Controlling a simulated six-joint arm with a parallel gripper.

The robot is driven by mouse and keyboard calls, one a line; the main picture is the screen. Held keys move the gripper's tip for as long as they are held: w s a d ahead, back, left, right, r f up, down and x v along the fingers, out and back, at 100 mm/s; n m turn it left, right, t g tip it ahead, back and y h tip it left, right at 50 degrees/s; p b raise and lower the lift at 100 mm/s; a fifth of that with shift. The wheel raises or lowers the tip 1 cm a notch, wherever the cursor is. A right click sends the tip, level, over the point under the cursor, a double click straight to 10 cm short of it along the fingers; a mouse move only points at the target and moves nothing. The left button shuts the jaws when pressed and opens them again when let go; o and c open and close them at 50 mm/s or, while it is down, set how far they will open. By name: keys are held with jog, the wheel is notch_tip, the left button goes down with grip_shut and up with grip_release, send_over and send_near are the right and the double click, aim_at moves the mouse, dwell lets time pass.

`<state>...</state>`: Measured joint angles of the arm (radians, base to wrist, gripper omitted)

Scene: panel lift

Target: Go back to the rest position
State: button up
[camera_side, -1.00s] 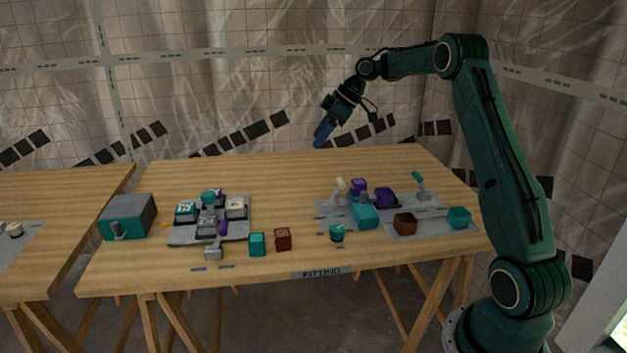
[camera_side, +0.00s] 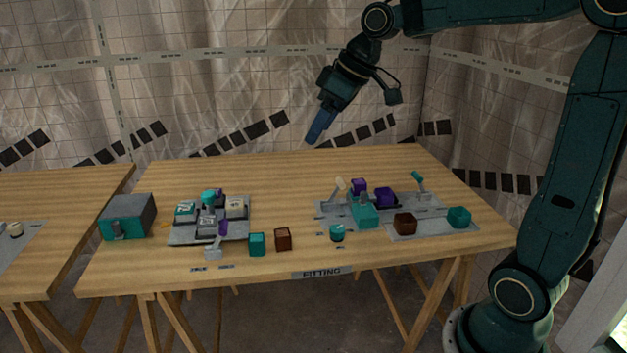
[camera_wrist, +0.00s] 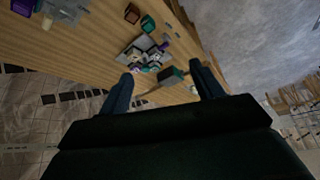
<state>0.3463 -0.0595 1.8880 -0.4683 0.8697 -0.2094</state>
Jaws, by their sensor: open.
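My gripper (camera_side: 318,130) hangs in the air near the far edge of the wooden table (camera_side: 290,180) in the side view, pointing down and a little left. It holds nothing. In the wrist view its two fingers (camera_wrist: 165,88) stand wide apart, with the table and the things on it seen beyond them. The tips are clear of every object.
A grey panel (camera_side: 180,237) with several coloured blocks sits left of centre. A teal and grey box (camera_side: 128,217) stands at the left end. Teal (camera_side: 257,244) and brown (camera_side: 282,239) blocks lie in front. A second grey mat (camera_side: 432,228) with several parts is at right.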

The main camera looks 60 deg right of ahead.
jog(key=s+a+f+m+h, duration=0.1)
jog(key=s+a+f, duration=0.1)
jog(key=s, duration=0.8)
jog(key=s+a+f+m, duration=0.2)
jog(key=s+a+f, duration=0.1)
jog(key=s, duration=0.8)
jog(key=shift+f+h, duration=0.3)
jog(key=shift+h, duration=0.1)
